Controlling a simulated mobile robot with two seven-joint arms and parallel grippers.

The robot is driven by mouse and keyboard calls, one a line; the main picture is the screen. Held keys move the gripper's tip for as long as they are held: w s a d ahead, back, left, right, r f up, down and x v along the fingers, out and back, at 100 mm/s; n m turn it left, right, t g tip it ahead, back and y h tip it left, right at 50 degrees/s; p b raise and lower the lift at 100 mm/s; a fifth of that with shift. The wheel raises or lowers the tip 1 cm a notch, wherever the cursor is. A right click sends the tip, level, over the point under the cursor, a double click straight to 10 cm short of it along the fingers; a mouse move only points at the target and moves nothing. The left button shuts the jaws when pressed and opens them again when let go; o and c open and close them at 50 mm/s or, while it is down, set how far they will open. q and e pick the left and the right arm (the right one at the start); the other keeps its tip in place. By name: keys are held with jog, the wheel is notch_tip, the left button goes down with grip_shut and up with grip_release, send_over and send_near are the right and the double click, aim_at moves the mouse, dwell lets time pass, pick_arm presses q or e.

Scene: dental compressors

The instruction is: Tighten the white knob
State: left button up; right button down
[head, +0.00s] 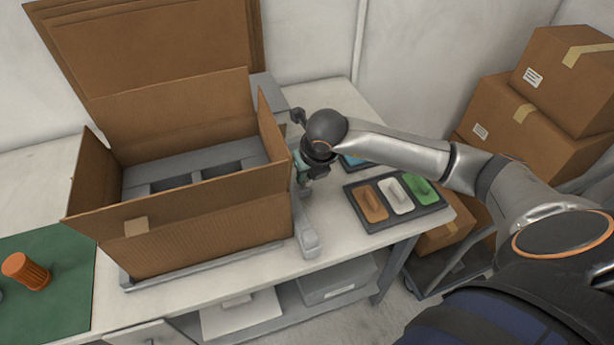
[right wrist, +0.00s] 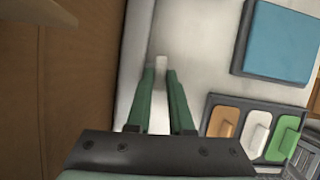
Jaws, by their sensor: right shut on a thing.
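My right gripper (head: 303,170) is at the right side of the open cardboard box, beside a grey upright fixture (head: 307,235) on the table. In the right wrist view its two green fingers (right wrist: 160,75) point away from the camera, close together with a narrow gap. A small pale piece, which looks like the white knob (right wrist: 161,63), shows at the fingertips. The fingers are shut on it. In the head view the knob is hidden behind my gripper and wrist. How far it is turned cannot be told. My left gripper is not in view.
The open cardboard box (head: 190,235) stands close left of my gripper. A dark tray (head: 380,221) with orange, white and green pieces lies to the right, near a blue pad (right wrist: 283,42). An orange cap (head: 26,271) sits on a green mat (head: 65,300). Stacked boxes (head: 565,75) stand far right.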

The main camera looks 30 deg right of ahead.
jog(key=shift+m, duration=0.5)
jog(key=c, duration=0.8)
grip_release()
jog(key=shift+r, duration=0.1)
jog(key=v, duration=1.2)
jog(key=shift+a+r+b, duration=0.2)
jog(key=shift+a+b, duration=0.05)
jog(key=shift+b, duration=0.1)
